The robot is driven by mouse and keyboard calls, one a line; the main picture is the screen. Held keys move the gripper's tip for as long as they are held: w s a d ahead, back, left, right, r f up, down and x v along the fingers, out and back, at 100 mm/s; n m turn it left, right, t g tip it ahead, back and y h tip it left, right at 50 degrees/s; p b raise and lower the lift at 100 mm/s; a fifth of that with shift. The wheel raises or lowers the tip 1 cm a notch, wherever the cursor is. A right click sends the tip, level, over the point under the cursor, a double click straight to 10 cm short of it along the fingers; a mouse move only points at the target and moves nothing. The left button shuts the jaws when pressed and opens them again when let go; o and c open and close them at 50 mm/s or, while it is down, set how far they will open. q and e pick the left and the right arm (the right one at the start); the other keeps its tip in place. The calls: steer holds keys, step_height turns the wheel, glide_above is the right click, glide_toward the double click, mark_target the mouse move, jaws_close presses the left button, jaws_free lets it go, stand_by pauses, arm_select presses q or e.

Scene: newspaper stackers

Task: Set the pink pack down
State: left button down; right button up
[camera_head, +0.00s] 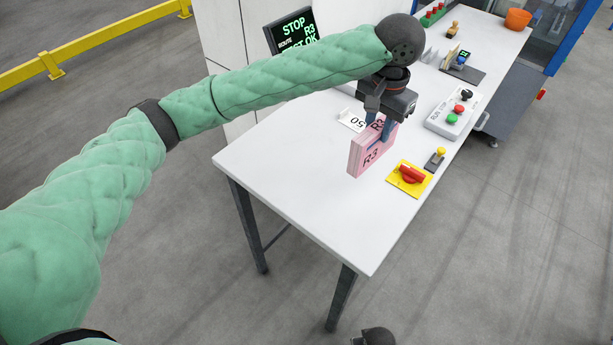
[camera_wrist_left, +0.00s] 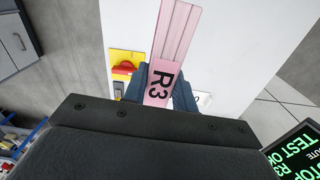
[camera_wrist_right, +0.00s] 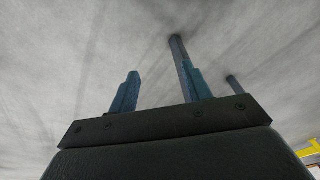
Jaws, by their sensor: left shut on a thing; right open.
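The pink pack (camera_head: 362,156), marked R3, is upright over the white table (camera_head: 290,150). My left gripper (camera_head: 384,128) is shut on the pack from above. In the left wrist view the pack (camera_wrist_left: 172,45) sits between the blue fingers (camera_wrist_left: 160,88). I cannot tell whether the pack's bottom edge touches the table.
A yellow plate with a red rotary switch (camera_head: 411,175) lies right of the pack. A control box with buttons (camera_head: 454,113) stands farther back. A white card marked 50 (camera_head: 352,120) is behind the pack. A STOP R3 screen (camera_head: 292,32) stands behind. The table's near part is clear.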

arm_select(q)
steer(key=shift+s+d+r+n, duration=0.1)
steer(key=shift+s+d+n, duration=0.15)
steer(key=shift+d, duration=0.35)
steer(key=w+a+f+p, duration=0.1)
steer(key=a+f+p, duration=0.5)
steer(key=a+f, duration=0.5)
steer(key=shift+w+a, duration=0.15)
steer(key=shift+a, duration=0.25)
arm_select(e)
steer(key=s+d+f, duration=0.2)
steer(key=f, duration=0.4)
steer(key=s+d+f, duration=0.2)
steer(key=f, duration=0.5)
steer(key=shift+s+d+t, duration=0.15)
steer(key=shift+d+t, duration=0.2)
steer(key=shift+t, duration=0.05)
arm_select(q)
steer(key=shift+f, duration=0.1)
steer(key=c, duration=1.1)
jaws_free()
arm_select(e)
steer(key=shift+d+f, duration=0.1)
steer(key=shift+d, duration=0.05)
